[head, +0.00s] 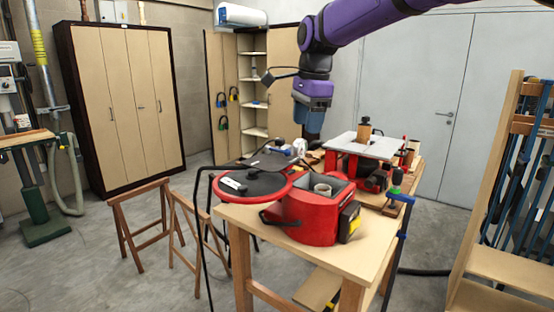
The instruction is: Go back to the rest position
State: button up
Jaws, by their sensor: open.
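My purple arm reaches in from the top right. Its gripper (312,134) points down and hangs over the back part of the wooden workbench (345,256). I see nothing held in it. The fingers are small and dark in this view, and the gap between them is hard to make out.
A small red-and-white table machine (366,146) with a wooden block (364,130) on it stands on the bench's far right. Wooden trestles (143,222) stand on the left. A wood rack (500,190) is on the right.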

jog(key=s+d+r+n+t, duration=0.25)
jog(key=s+d+n, duration=0.45)
jog(key=s+d, duration=0.95)
jog(key=s+d+f+n+t, duration=0.1)
jog(key=s+d+f+n, duration=0.2)
jog(key=s, duration=0.5)
jog(key=s+d+f+n+h, duration=0.1)
jog(key=s+d+f+n, duration=0.2)
jog(key=s, duration=0.6)
notch_tip(320, 180, down, 2)
jog(key=shift+s+d+f+n+t, duration=0.2)
jog(key=shift+d+n+t, duration=0.15)
jog(key=shift+d, duration=0.35)
